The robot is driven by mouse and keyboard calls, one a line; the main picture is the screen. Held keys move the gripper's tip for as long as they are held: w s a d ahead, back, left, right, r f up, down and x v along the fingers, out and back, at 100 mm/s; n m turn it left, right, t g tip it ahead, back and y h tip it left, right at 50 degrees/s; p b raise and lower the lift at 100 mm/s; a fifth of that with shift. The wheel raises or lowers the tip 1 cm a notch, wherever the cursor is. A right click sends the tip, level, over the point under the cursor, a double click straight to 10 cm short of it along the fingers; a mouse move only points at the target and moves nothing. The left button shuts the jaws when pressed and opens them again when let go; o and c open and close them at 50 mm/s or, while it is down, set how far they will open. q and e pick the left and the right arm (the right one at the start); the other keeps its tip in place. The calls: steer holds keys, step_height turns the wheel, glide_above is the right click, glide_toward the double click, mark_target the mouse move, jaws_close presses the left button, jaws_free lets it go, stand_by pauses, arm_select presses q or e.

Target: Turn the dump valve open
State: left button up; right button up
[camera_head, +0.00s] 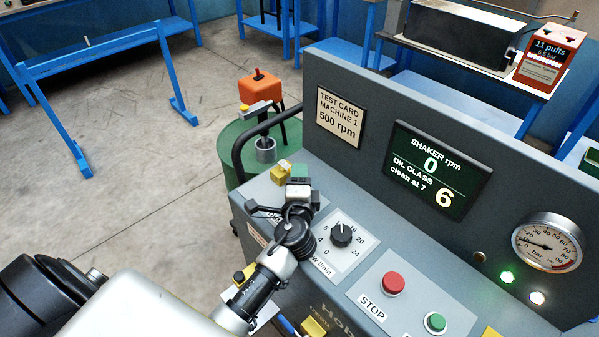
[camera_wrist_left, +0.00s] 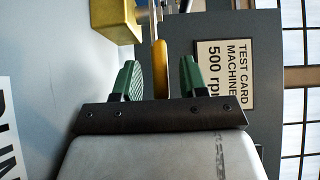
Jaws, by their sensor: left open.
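The dump valve shows a yellow block (camera_head: 281,173) at the far left end of the grey panel, partly hidden by my gripper. In the left wrist view, the yellow block (camera_wrist_left: 119,22) is at the top and a thin yellow lever (camera_wrist_left: 161,66) hangs beside it. My left gripper (camera_head: 299,174) is over this end of the panel. In the left wrist view, the green fingers of the left gripper (camera_wrist_left: 160,84) are open, with the lever end between them and a visible gap on each side. Whether the lever lies fully at fingertip depth is hard to tell. My right gripper is not in view.
An upright board with a test card (camera_head: 340,117) and display (camera_head: 437,170) rises behind the panel. A black flow knob (camera_head: 342,234), red STOP button (camera_head: 393,283) and green button (camera_head: 435,323) are close by on the right. A green drum (camera_head: 232,150) stands beyond.

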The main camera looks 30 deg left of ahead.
arm_select(q)
steer(key=shift+w+a, duration=0.25)
steer(key=shift+w, duration=0.2)
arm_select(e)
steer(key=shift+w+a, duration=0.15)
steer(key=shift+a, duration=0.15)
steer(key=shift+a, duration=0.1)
arm_select(q)
jaws_close()
